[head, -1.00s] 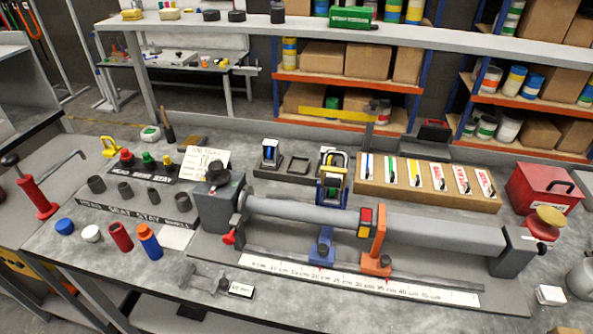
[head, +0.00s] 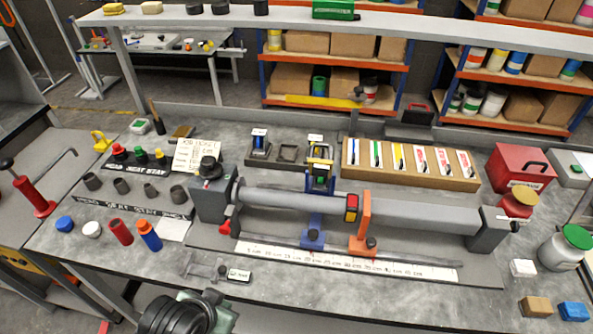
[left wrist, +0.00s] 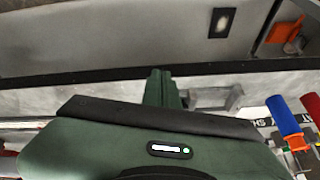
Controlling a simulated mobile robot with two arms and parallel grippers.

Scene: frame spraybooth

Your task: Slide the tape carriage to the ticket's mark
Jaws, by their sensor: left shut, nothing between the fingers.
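A blue carriage (head: 312,238) and an orange carriage (head: 363,240) stand on the rail in front of the long grey tube (head: 420,216). The blue one carries a tape-roll holder (head: 320,168) behind the tube; a red and yellow block (head: 352,207) sits beside the orange post. A white scale strip (head: 345,268) lies in front. The ticket (head: 197,156) is a written card at the back left; its text is too small to read. My left gripper (head: 212,297) is low at the front edge, shut, empty and apart from both carriages; its closed fingers show in the left wrist view (left wrist: 160,88).
A tray of cards (head: 410,165) and a red toolbox (head: 520,172) are behind.

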